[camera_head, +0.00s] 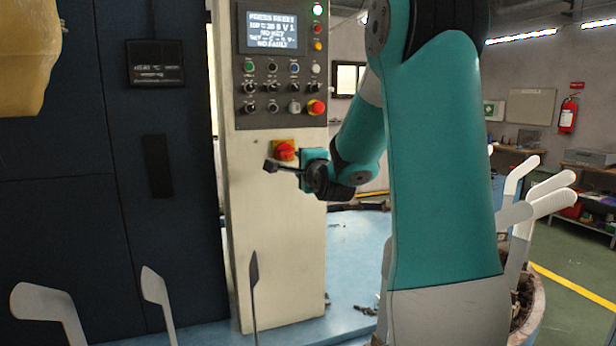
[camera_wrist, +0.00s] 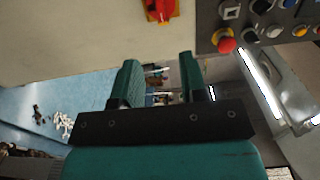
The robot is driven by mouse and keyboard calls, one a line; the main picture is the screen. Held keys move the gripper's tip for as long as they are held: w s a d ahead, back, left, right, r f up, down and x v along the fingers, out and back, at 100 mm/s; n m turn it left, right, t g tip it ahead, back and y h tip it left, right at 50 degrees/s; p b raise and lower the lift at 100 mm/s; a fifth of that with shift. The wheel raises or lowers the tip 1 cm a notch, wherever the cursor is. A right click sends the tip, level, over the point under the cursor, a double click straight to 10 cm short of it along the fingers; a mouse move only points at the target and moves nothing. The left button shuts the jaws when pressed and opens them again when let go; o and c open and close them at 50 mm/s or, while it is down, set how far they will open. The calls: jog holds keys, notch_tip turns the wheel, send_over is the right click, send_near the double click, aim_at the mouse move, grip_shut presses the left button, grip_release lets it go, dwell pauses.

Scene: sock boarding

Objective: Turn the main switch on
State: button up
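The main switch (camera_head: 284,151) is a red rotary handle on a yellow plate, on the cream control cabinet below its button panel. It also shows in the wrist view (camera_wrist: 159,9), cut off by the top edge. I cannot tell its exact handle position. My gripper (camera_head: 288,167) is in front of the cabinet, just below and beside the switch in the head view. In the wrist view my gripper (camera_wrist: 160,68) has its two teal fingers apart with nothing between them. The switch lies beyond the fingertips, apart from them.
The button panel (camera_head: 281,90) above carries a red emergency stop (camera_head: 316,107), several buttons and a lit display (camera_head: 271,30). A dark blue cabinet (camera_head: 70,220) stands at left. Pale sock boards (camera_head: 156,290) rise in front. A bin (camera_head: 537,300) with white boards is at right.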

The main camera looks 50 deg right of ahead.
jog(key=shift+v, duration=1.6)
jog(key=shift+w+a, duration=0.1)
jog(key=a+f+n+g+y, duration=0.35)
jog(key=a+n+y, duration=0.35)
jog(key=a, duration=0.7)
jog(key=a+f+n+g+y, duration=0.2)
jog(key=a+f+n+y, duration=0.25)
jog(key=a+n, duration=0.75)
jog(key=s+a+f+n+g+y, duration=0.1)
jog(key=s+a+n+g, duration=0.4)
jog(key=s, duration=0.5)
jog(key=s+a+f+n+g+y, duration=0.1)
jog(key=s+a+f+n+g, duration=0.1)
jog(key=s+a+n+g, duration=0.2)
jog(key=s+a+n, duration=0.3)
jog(key=s+a, duration=0.3)
jog(key=s, duration=0.1)
jog(key=shift+a+f+n+g, duration=0.2)
jog(key=shift+n+g, duration=0.15)
jog(key=shift+n, duration=0.05)
jog(key=shift+c, duration=0.4)
